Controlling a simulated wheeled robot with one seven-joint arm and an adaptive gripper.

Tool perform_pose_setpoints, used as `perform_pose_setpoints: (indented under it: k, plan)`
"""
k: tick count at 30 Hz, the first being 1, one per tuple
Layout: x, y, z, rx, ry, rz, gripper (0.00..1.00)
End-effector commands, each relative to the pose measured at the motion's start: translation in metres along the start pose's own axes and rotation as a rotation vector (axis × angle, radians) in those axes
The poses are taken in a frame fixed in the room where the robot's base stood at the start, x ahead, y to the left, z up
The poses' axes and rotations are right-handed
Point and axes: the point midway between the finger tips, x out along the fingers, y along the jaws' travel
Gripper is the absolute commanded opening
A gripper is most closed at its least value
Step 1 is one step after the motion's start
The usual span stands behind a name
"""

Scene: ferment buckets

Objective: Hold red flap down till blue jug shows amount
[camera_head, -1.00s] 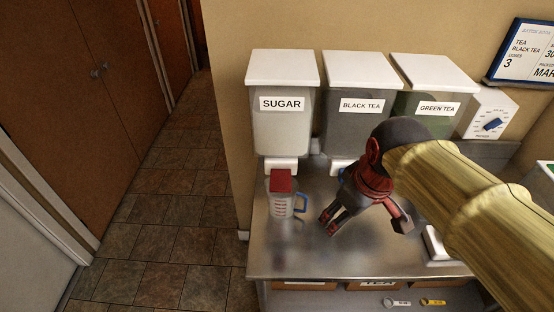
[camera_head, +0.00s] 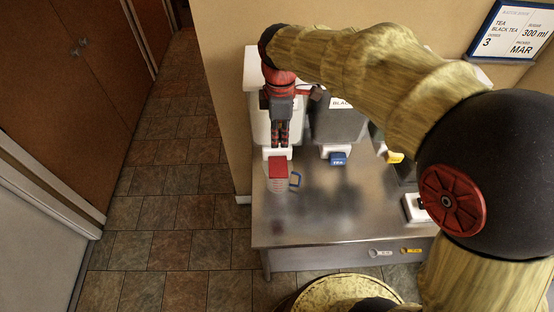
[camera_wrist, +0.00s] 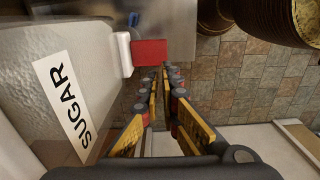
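The red flap (camera_head: 278,167) sits at the front of the sugar bucket's white spout (camera_head: 278,153). It also shows in the wrist view (camera_wrist: 150,53). The clear jug with red marks and a blue handle (camera_head: 295,180) stands on the steel counter below the flap, which hides its top. The fill level cannot be made out. My gripper (camera_head: 280,143) points down in front of the sugar bucket (camera_head: 260,130), just above and behind the flap. Its fingers are close together with nothing between them. Contact with the flap cannot be seen.
The black tea bucket (camera_head: 338,125) stands to the right with a blue flap (camera_head: 338,158); a yellow flap (camera_head: 395,157) is farther right. My arm hides much of the buckets. The steel counter (camera_head: 335,215) is clear in front.

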Motion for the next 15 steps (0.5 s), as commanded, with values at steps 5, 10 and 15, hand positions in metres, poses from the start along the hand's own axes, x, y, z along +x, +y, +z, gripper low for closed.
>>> perform_pose_setpoints:
  k: [5,10,15]
  plan:
    - [0.0005,0.0007,-0.0011,-0.008,-0.001,-0.003,0.0]
    - [0.0005,0.0007,-0.0009,-0.007,-0.001,-0.002,0.0]
    - [0.0064,0.0005,-0.0008,-0.007,-0.001,-0.003,0.0]
